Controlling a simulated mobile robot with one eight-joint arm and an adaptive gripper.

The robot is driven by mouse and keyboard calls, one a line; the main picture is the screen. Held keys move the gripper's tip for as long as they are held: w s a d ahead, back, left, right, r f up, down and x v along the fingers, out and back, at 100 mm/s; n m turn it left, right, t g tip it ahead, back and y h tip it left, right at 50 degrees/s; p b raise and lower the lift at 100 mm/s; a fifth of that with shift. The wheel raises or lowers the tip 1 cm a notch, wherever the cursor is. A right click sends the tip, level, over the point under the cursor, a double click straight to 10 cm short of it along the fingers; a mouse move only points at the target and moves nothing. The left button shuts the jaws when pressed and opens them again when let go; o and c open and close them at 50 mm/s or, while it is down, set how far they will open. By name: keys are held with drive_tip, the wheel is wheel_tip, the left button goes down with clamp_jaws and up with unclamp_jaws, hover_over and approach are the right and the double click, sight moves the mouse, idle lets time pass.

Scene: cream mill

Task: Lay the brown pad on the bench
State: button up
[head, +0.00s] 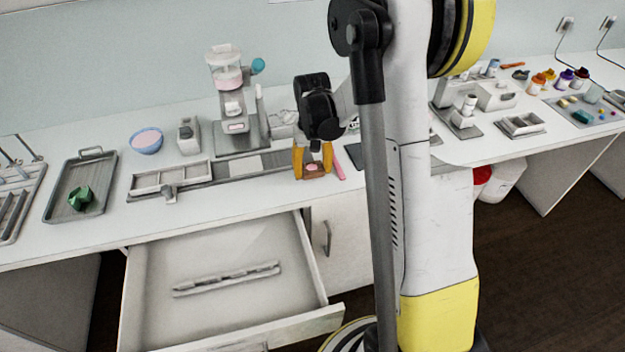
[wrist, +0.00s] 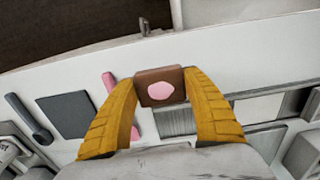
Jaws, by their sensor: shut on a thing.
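The brown pad (wrist: 149,86) is a small brown block with a pink patch on its face. My gripper (wrist: 160,88) has two yellow fingers, shut on the pad from both sides in the wrist view. In the head view the pad (head: 316,170) shows between the fingers of my gripper (head: 313,163), over the front part of the white bench (head: 230,215). I cannot tell whether the pad touches the bench top. The bench's front edge also shows beyond the pad in the wrist view (wrist: 85,68).
A pink stick (head: 338,165) lies right of my gripper. A grey rail fixture (head: 225,172) is to the left. An open drawer (head: 215,270) juts out below. A tray (head: 80,190) with a green piece and a blue bowl (head: 146,140) stand farther left.

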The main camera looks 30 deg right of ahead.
sight(312, 183)
drive_tip(key=shift+f+b, duration=0.5)
drive_tip(key=shift+f, duration=1.2)
drive_tip(key=shift+f, duration=0.1)
drive_tip(key=shift+f, duration=0.15)
drive_tip(key=o, duration=1.2)
